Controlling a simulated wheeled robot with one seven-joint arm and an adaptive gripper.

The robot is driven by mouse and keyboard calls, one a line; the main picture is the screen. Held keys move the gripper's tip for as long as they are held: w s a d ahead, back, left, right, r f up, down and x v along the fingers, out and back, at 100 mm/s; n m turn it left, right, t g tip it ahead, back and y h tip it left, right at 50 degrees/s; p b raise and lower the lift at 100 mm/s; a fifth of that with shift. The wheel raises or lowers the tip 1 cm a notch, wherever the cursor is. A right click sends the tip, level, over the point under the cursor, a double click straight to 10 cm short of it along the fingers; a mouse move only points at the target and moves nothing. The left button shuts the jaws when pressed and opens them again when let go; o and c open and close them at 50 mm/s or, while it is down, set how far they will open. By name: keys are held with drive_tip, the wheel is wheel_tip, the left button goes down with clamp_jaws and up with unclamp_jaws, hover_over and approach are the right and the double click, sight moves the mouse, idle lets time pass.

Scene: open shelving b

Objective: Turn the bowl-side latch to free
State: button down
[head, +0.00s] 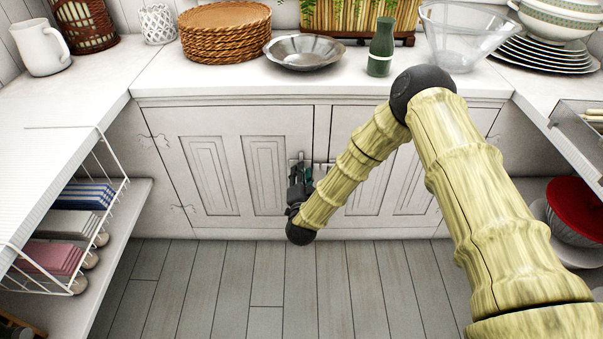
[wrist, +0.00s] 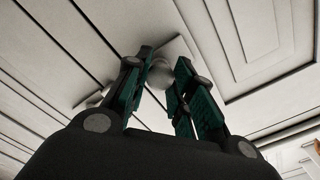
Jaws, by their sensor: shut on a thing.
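The cabinet's two doors meet below the middle of the counter. Another small metal fitting (head: 323,167) shows just right of the gripper. The left door (head: 222,175) looks closed. A shallow metal bowl (head: 304,52) stands on the counter above.
A green bottle (head: 381,47) and a glass bowl (head: 462,38) stand right of the metal bowl. Woven mats (head: 225,32) are stacked to its left. Side shelves flank the clear wooden floor (head: 250,285). My arm covers much of the right door.

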drive_tip(key=shift+a+f, duration=0.1)
drive_tip(key=c, duration=1.3)
unclamp_jaws()
drive_tip(key=shift+o, duration=0.7)
drive_tip(key=s, duration=1.2)
